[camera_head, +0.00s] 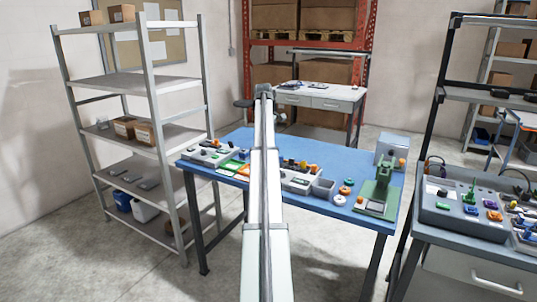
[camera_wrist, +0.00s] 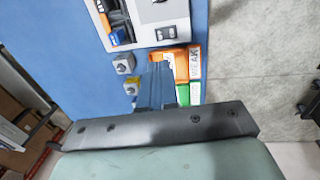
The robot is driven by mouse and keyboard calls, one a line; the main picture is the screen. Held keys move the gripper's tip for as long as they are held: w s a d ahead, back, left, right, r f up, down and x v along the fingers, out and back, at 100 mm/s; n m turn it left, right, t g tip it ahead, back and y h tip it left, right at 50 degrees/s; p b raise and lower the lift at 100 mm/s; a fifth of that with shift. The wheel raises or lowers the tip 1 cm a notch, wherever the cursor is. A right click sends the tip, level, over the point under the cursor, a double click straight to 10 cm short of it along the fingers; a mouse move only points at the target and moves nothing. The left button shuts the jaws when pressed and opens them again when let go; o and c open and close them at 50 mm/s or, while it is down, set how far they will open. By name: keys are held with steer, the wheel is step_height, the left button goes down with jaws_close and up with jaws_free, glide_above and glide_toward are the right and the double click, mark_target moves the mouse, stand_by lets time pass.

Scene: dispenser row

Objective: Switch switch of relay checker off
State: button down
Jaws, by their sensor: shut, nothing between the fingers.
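A grey unit (camera_wrist: 150,37) lies at the top of the wrist view, cut off by the frame. It has a dark rocker switch (camera_wrist: 166,33) near its lower right corner and blue and orange parts in a slot. It may be the relay checker; no full name reads on it. An orange block (camera_wrist: 181,62) beside it has a white label (camera_wrist: 195,63) with letters like "RELA". My gripper (camera_wrist: 157,70) is shut and empty, pointing toward the unit, its tips below the switch in the picture. In the head view my arm hides the gripper and part of the grey unit (camera_head: 297,184).
The blue table (camera_head: 340,211) also carries a green press (camera_head: 381,188) at right. A grey shelf (camera_head: 140,85) stands at left.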

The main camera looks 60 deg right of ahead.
steer(key=f, duration=0.4)
steer(key=d+f, duration=0.1)
steer(key=f, duration=0.6)
steer(key=shift+d+f, duration=0.45)
steer(key=shift+f, duration=0.75)
steer(key=shift+d+f, duration=0.15)
steer(key=shift+f, duration=0.15)
steer(key=shift+a, duration=0.25)
steer(key=shift+a, duration=0.7)
steer(key=shift+r, duration=0.25)
step_height(320, 180, up, 14)
steer(key=a, duration=0.1)
steer(key=shift+a+f, duration=0.15)
steer(key=shift+a, duration=0.25)
